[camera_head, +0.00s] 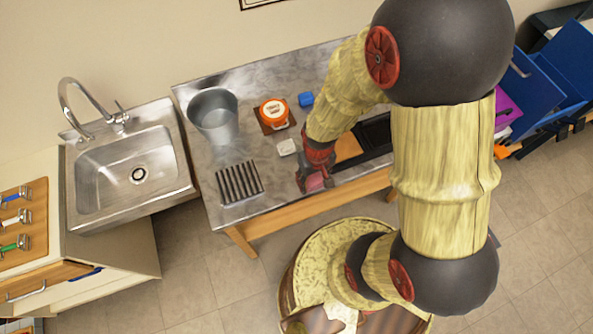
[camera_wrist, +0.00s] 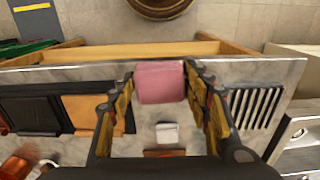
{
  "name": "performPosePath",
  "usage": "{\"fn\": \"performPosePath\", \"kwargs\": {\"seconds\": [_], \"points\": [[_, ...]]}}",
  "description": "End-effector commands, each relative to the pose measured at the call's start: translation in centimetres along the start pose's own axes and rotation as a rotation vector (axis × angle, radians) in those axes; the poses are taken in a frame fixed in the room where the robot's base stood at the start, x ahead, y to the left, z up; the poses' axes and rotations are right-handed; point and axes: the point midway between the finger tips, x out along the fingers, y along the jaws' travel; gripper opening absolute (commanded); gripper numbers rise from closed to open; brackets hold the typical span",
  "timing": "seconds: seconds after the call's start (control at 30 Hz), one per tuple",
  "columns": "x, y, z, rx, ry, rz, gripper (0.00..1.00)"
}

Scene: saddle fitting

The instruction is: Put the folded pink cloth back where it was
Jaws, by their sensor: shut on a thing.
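The folded pink cloth (camera_head: 316,183) is a small block between the fingers of my gripper (camera_head: 313,178), near the front edge of the steel-topped table (camera_head: 263,150). In the wrist view the cloth (camera_wrist: 160,84) sits between the two fingertips, which press on its left and right sides. My gripper (camera_wrist: 160,78) is shut on it. In that view the cloth overlaps the table's front edge; I cannot tell how high it is above the top. My arm hides part of the table's right side.
A black tray (camera_wrist: 32,112) and an orange-brown panel (camera_wrist: 82,111) lie nearby. A sink (camera_head: 135,168) stands left.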

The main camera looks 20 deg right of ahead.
Motion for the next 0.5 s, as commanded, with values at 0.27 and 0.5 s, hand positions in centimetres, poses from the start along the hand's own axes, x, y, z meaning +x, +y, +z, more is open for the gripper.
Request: {"fn": "performPosePath", "kwargs": {"seconds": [0.27,0.5], "points": [[2.7,-0.7,-5.6,-0.001,-0.003,0.000,0.25],[6.4,-1.0,-8.4,-0.001,-0.003,0.000,0.25]]}}
